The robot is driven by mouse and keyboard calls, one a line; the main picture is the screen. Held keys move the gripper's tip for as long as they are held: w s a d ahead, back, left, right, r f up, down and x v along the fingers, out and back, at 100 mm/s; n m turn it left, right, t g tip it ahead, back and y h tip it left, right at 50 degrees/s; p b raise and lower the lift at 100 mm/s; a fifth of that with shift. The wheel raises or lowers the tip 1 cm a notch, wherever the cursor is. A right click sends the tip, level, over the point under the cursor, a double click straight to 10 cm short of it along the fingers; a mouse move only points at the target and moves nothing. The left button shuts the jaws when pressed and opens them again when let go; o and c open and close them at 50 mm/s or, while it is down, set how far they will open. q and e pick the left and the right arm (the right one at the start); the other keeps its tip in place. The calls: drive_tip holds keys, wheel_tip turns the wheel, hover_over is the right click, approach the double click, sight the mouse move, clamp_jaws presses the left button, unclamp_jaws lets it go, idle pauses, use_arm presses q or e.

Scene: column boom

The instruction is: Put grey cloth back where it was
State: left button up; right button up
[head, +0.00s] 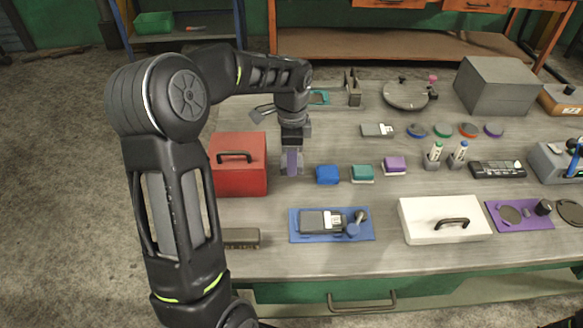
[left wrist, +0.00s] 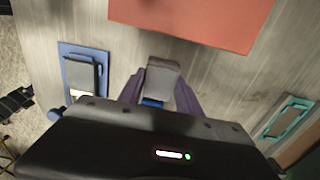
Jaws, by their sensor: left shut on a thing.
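My left gripper (head: 291,168) points down at the table, just right of the red box (head: 239,178). In the left wrist view its two purple-grey fingers (left wrist: 160,95) are shut on the grey cloth (left wrist: 163,70), a small block-like piece. The gripper mostly hides the cloth in the head view. I cannot tell whether the cloth touches the table. A blue cloth (head: 327,174), a teal one (head: 362,173) and a purple one (head: 395,166) lie in a row to the right of the gripper. The blue one partly shows between the fingers in the wrist view (left wrist: 152,102). My right gripper is not in view.
A blue mat (head: 363,236) with a device lies in front, with a white box (head: 445,219) to its right. A grey bar (head: 241,238) lies at the front left. Coloured discs and a grey box (head: 494,86) are farther back. Bare table lies between the cloth row and the mat.

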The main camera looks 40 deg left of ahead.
use_arm(q)
drive_tip(key=shift+f+p, duration=0.3)
drive_tip(key=shift+f, duration=1.55)
drive_tip(key=shift+f, duration=0.1)
drive_tip(key=o, duration=1.2)
wheel_tip(320, 180, up, 12)
drive_tip(key=shift+r+b, duration=0.15)
drive_tip(key=shift+b, duration=0.35)
